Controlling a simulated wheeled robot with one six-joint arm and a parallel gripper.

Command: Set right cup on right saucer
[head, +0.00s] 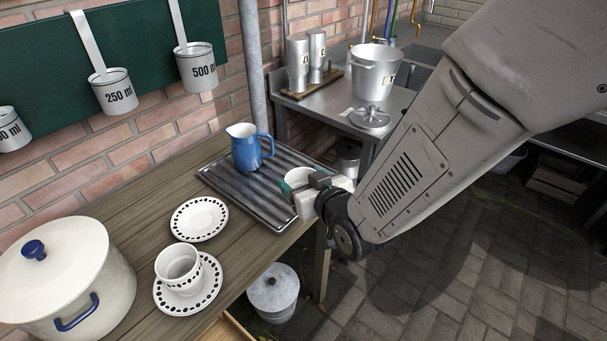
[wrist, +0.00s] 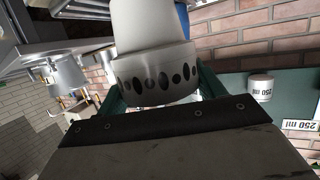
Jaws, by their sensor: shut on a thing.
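My gripper (head: 305,189) is at the right end of the wooden shelf, by the drainboard's right edge. It is shut on a white cup with black dots (wrist: 152,45), which fills the upper middle of the wrist view between the green fingers. In the head view the held cup (head: 297,176) is partly hidden by my gripper, and its exact tilt is hard to tell. The right saucer (head: 199,219), white with a dotted rim, lies empty on the shelf, left of my gripper. A second dotted cup (head: 177,264) stands upright on the nearer saucer (head: 188,300).
A blue jug (head: 248,148) stands on the ribbed metal drainboard (head: 235,190), between the held cup and the wall. A large white pot (head: 75,275) stands at the left. Measuring mugs (head: 115,94) hang above the shelf. Bare wood surrounds the empty saucer.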

